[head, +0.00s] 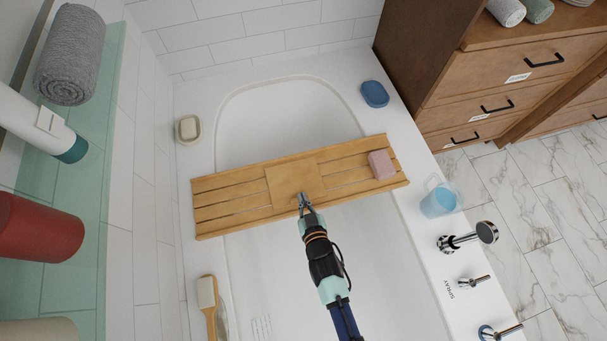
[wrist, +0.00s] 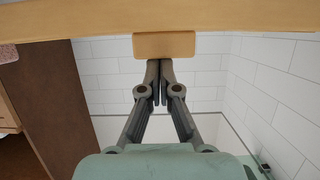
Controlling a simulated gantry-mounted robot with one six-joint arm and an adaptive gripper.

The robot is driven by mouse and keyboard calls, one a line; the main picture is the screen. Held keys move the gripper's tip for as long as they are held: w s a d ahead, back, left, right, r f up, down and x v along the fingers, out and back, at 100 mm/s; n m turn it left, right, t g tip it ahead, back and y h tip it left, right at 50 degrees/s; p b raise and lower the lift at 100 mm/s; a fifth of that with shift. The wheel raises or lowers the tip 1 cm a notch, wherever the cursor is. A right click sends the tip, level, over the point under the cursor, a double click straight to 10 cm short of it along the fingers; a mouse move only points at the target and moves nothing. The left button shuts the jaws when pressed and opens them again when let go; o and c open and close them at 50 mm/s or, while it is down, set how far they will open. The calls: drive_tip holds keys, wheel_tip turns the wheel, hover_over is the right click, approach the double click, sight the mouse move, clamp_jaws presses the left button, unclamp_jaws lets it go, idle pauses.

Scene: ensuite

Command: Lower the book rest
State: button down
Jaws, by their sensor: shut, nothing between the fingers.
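The book rest (head: 290,182) is a plain wooden panel in the middle of the slatted wooden bath tray (head: 228,206). In the wrist view, the panel (wrist: 165,44) stands out past the tray's long edge (wrist: 235,17), so it looks raised; its exact angle is hard to judge. My gripper (head: 303,198) is at the panel's near edge in the head view. In the wrist view its fingertips (wrist: 159,66) are together, empty, and just at the panel's edge. I cannot tell whether they touch it.
The tray spans the white bathtub (head: 330,270). A pink block (head: 381,165) sits on its right end. The rim holds a soap dish (head: 189,129), a blue dish (head: 375,94), a blue cup (head: 439,201), a brush (head: 208,300) and taps (head: 468,237). A wooden cabinet (head: 470,95) stands at right.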

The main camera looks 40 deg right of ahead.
wheel_tip(320, 180, up, 5)
drive_tip(key=p, duration=0.5)
drive_tip(key=f+v, duration=0.2)
drive_tip(key=v, duration=0.7)
drive_tip(key=shift+s+a, duration=0.35)
drive_tip(key=shift+s, duration=0.25)
drive_tip(key=shift+r, duration=0.15)
